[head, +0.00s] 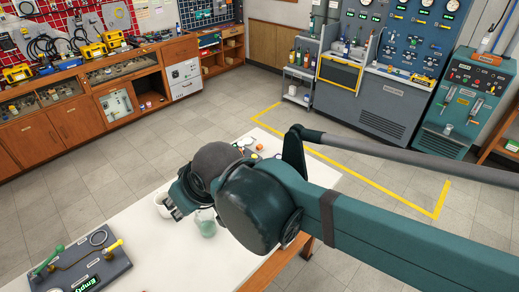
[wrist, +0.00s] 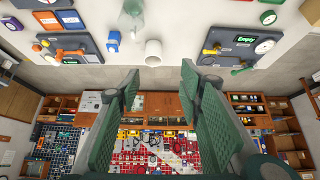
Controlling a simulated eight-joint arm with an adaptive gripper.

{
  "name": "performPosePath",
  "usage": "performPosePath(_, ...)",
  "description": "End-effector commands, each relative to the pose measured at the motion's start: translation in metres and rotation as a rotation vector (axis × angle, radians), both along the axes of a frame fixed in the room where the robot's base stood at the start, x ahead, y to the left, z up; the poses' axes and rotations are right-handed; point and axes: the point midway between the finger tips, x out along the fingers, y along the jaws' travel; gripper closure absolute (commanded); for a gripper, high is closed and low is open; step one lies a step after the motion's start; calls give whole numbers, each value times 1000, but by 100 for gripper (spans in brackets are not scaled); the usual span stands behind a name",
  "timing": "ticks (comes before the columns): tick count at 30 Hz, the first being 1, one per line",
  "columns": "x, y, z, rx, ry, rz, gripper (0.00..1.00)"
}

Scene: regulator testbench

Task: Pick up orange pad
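A flat orange-red pad (wrist: 71,18) lies on the white table at the upper left of the wrist view, beside a blue pad (wrist: 46,17). I cannot make the pad out clearly in the head view, where my arm covers part of the table. My gripper (wrist: 158,75) is open, with its two green fingers wide apart and nothing between them. In the head view my gripper (head: 174,206) is over the table beside a white cup. The pad is apart from the fingers, off to their upper left in the wrist view.
The white cup (wrist: 153,51) and a pale green bottle (wrist: 131,20) stand near the gripper. A blue item (wrist: 113,41) stands left of the cup. A dark board with valves (head: 82,268) lies at the table's left end. Bare tabletop (head: 150,250) shows between.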

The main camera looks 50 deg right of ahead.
Motion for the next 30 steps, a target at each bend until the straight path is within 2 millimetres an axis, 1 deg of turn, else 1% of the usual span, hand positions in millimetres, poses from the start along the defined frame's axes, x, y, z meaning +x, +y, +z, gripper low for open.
performPosePath(8,2,-2,1,2,3,-7,63)
performPosePath(14,15,-9,7,14,18,-43,63)
performPosePath(20,37,-25,16,39,47,-112,63)
performPosePath(30,83,-61,27,87,103,-251,63)
